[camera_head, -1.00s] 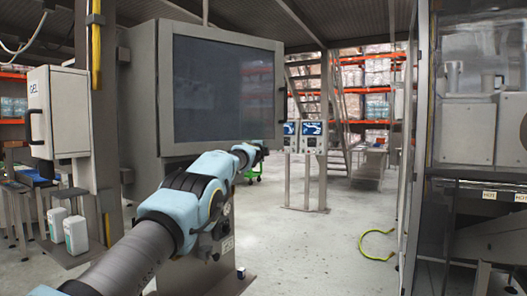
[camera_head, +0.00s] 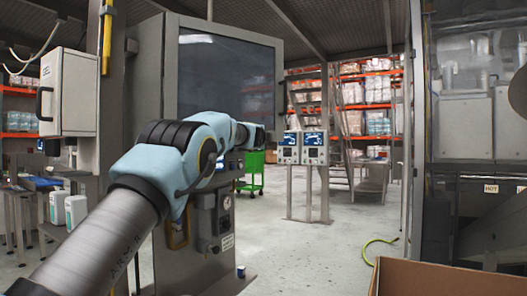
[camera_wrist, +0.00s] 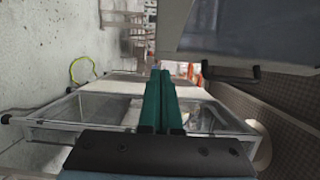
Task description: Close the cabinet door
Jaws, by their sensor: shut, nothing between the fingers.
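A tall grey cabinet (camera_head: 145,75) stands left of centre in the head view. Its door (camera_head: 280,62) has a large dark window and a dark handle (camera_head: 281,97) on the right edge. I cannot tell how far the door is open. My arm crosses in front of its lower part and hides it. In the wrist view, a grey panel with a dark window (camera_wrist: 224,30) is at the upper right, with a black handle (camera_wrist: 232,72) at its edge. My gripper (camera_wrist: 160,72) has green fingers, shut and empty, left of that handle and apart from it in the picture.
A smaller white wall cabinet (camera_head: 72,92) hangs at the left. A cardboard box (camera_head: 440,280) is at the lower right. Two blue-screened units (camera_head: 301,146) stand behind, near a green cart (camera_head: 252,170).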

